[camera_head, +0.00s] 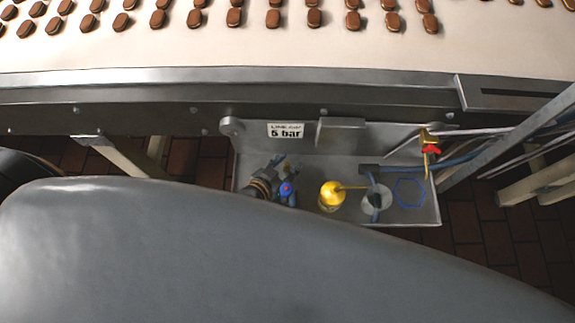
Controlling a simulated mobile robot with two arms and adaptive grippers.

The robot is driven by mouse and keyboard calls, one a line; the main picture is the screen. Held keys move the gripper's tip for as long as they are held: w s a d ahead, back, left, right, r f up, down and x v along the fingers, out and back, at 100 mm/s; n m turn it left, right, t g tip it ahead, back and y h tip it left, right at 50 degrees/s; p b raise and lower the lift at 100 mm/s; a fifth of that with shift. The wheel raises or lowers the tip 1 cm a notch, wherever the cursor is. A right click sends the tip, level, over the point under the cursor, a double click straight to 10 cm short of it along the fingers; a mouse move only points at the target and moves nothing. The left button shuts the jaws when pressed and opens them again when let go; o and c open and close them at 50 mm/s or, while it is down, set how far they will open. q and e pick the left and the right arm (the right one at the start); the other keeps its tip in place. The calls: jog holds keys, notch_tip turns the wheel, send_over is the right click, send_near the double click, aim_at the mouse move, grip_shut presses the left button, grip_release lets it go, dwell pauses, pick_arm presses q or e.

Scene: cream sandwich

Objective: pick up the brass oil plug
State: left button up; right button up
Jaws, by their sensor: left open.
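My left gripper (282,177) is small and dark, at the left end of a grey metal tray (408,215) hung under the conveyor. It is open, with its fingers over the tray. A blue part with a red spot (287,188) shows right by the fingers; I cannot tell if they touch it. I cannot make out the brass oil plug with certainty; the gripper covers that end of the tray. My right gripper is not in view.
A yellow oil can (331,196) with a long spout, a pale cup (377,200) and a blue ring (409,192) are in the tray. A brass valve with red handle (431,149) is at its right end. The conveyor (300,50) carries brown biscuits above.

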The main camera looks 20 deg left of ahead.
pick_arm(q)
grip_shut()
jog(key=shift+r, duration=0.1)
